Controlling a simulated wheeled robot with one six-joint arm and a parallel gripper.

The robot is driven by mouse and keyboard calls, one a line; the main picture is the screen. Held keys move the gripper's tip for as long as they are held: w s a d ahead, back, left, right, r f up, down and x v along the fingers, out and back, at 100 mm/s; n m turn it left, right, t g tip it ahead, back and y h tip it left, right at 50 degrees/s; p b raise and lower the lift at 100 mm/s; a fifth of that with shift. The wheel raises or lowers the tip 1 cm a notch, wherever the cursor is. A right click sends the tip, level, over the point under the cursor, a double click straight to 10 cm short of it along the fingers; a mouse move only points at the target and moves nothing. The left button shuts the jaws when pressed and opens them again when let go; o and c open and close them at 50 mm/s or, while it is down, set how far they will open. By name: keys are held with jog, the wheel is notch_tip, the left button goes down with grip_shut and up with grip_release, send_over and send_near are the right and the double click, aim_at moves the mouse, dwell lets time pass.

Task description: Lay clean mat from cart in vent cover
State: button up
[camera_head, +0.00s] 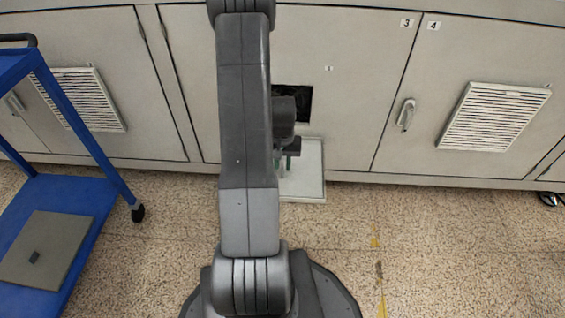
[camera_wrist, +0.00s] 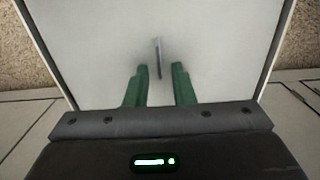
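A pale rectangular panel with a thin white rim, which looks like the vent cover (camera_head: 312,170), lies on the floor against the cabinet. It fills much of the wrist view (camera_wrist: 95,60). A pale sheet-like surface lies inside its rim, with a small upright dark tab (camera_wrist: 158,58) near the middle. I cannot tell if this surface is a mat. My gripper (camera_head: 287,168) is over the panel, pointing down. Its green fingers (camera_wrist: 160,82) are apart, with the tab between and just beyond their tips. A grey square mat (camera_head: 44,250) with a dark tab lies on the cart's lower shelf.
The blue cart (camera_head: 92,192) stands at the left. A dark square opening (camera_head: 305,100) shows in the cabinet behind my arm. White louvred vents (camera_head: 492,117) are on the neighbouring doors. The speckled floor (camera_head: 450,235) at the right is clear.

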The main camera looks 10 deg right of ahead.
jog(key=shift+o, duration=0.2)
jog(key=shift+r, duration=0.15)
notch_tip(320, 180, up, 14)
jog(key=p, duration=0.5)
jog(key=shift+w+f, duration=0.2)
jog(key=shift+f, duration=0.1)
jog(key=f+b, duration=0.1)
jog(key=f, duration=0.3)
jog(key=f+b, duration=0.2)
jog(key=f, duration=0.3)
jog(key=f+b, duration=0.2)
jog(key=f, duration=0.2)
jog(key=shift+s+f, duration=0.25)
jog(key=shift+f, duration=0.15)
jog(key=shift+r, duration=0.3)
